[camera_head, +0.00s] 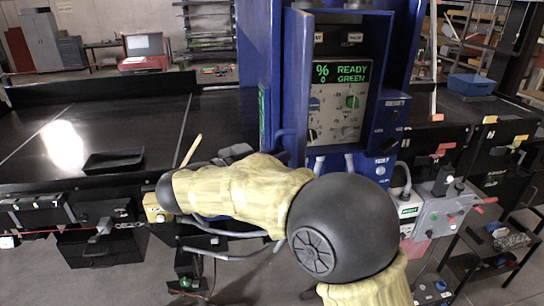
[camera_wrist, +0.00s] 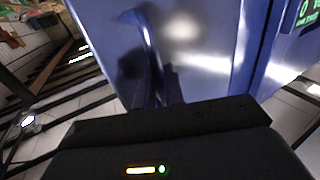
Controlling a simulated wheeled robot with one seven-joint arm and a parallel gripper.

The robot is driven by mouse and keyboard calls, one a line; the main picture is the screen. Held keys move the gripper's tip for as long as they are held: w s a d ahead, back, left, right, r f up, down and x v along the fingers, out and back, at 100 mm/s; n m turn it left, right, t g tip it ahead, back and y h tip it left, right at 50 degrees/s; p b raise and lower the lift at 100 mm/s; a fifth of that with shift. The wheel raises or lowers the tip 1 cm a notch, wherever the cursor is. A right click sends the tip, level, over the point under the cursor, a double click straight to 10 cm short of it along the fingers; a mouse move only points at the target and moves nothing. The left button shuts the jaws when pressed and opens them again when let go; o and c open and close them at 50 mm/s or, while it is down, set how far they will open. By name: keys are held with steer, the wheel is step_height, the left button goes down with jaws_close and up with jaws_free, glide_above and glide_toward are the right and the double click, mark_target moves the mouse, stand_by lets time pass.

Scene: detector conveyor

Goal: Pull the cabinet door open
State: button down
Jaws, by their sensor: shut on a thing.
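The blue cabinet (camera_head: 262,45) stands at the centre of the head view. Its door (camera_head: 297,75) stands out toward me at the left of the opening and shows nearly edge-on. The blue curved handle (camera_head: 284,140) is on the door's left face; it also shows in the wrist view (camera_wrist: 147,45). My gripper (camera_wrist: 163,82) is at the handle's lower part, shut on it. My arm hides much of the grip in the head view. Inside the cabinet is a panel (camera_head: 338,105) with dials and a green "READY GREEN" display.
A black conveyor (camera_head: 120,125) with a dark tray (camera_head: 112,160) lies to the left. A grey control box (camera_head: 440,205) and a cart (camera_head: 490,250) stand at the right. A blue bin (camera_head: 471,85) is behind them. Grey floor shows at lower left.

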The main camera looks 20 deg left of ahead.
steer(key=shift+w+r, duration=0.1)
steer(key=shift+r, duration=0.25)
steer(key=c, duration=1.8)
jaws_free()
steer(key=shift+o, duration=0.8)
steer(key=shift+w+d+f, duration=0.15)
steer(key=shift+s+a+f, duration=0.15)
steer(key=shift+s+a, duration=0.1)
steer(key=shift+s, duration=0.05)
steer(key=b+v, duration=0.7)
steer(key=v, duration=0.9)
steer(key=shift+s+a, duration=0.2)
steer(key=shift+s, duration=0.1)
